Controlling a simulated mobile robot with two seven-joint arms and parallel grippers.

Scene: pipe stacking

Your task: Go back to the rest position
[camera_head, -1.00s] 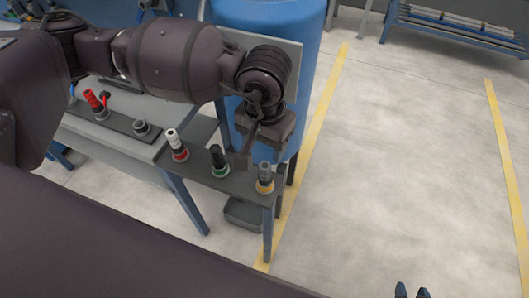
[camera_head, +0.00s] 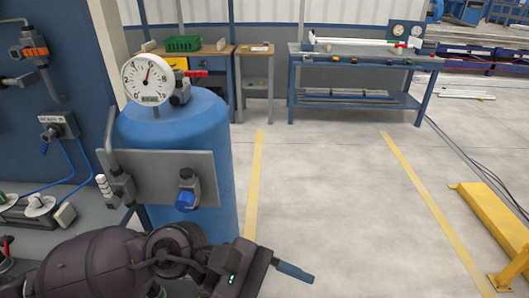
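My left arm comes in along the bottom from the left. Its gripper (camera_head: 293,272) points right, in front of the blue tank and over the floor. Its fingers are seen side-on and overlap, so I cannot tell whether they are open or shut. I see nothing held between them. My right gripper is out of view. The row of pipe pieces on the near bench is out of view, apart from a small red and dark part at the lower left edge that I cannot make out.
A blue tank (camera_head: 185,130) with a round gauge (camera_head: 150,79) and a grey valve panel (camera_head: 150,180) stands close behind my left arm. Open floor (camera_head: 340,210) between yellow lines lies to the right. A blue workbench (camera_head: 350,80) stands at the back, a yellow barrier (camera_head: 495,222) at right.

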